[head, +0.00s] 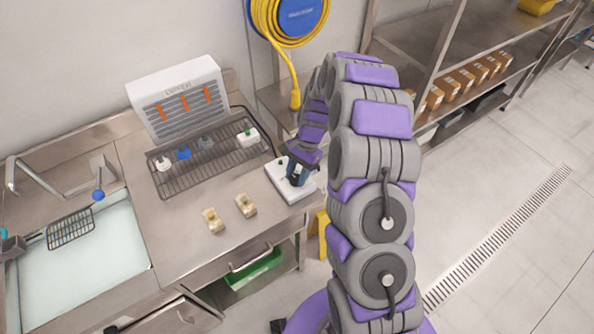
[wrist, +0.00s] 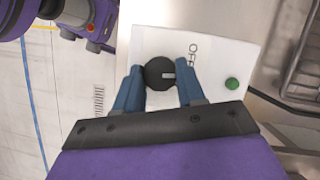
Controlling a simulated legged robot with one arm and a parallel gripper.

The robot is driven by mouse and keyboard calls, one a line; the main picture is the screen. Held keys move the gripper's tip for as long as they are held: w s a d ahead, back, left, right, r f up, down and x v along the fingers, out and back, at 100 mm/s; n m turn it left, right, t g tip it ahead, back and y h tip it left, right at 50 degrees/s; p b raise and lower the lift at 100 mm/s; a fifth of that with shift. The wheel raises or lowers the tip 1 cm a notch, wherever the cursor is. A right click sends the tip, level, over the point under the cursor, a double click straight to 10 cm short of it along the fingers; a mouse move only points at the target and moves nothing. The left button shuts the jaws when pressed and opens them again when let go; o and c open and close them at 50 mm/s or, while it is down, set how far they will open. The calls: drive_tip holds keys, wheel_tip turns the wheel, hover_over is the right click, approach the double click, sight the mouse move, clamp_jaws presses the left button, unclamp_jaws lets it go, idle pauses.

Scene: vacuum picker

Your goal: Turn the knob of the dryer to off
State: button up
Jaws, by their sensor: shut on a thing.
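The dryer control is a white box (head: 284,190) at the right end of the steel counter, and it fills the middle of the wrist view (wrist: 215,55). Its round black knob (wrist: 158,72) has a light grey pointer mark that points right in the wrist view. The letters "OFF" (wrist: 193,57) are printed beside the knob. A green button (wrist: 232,83) sits on the right of the box. My gripper (wrist: 160,85) is shut on the knob, one blue finger on each side. In the head view my gripper (head: 295,172) hides the knob.
A wire rack (head: 208,165) with several small items stands behind, before a white vent unit (head: 178,95). Two small beige blocks (head: 213,220) lie on the counter (head: 170,235). A sink (head: 80,265) is at left. Open floor (head: 520,220) lies at right.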

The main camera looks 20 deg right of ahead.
drive_tip(key=n+g+h+p, duration=0.1)
drive_tip(key=n, duration=0.4)
drive_tip(key=shift+w+a, duration=0.1)
drive_tip(key=shift+w, duration=0.05)
drive_tip(key=shift+h, duration=0.3)
idle(0.3)
drive_tip(key=o, duration=1)
drive_tip(key=shift+o, duration=0.2)
drive_tip(key=shift+r+p, duration=0.1)
drive_tip(key=shift+p, duration=0.2)
drive_tip(key=p+v, duration=0.1)
drive_tip(key=v, duration=1.6)
drive_tip(key=shift+w+p, duration=0.3)
drive_tip(key=shift+p, duration=0.05)
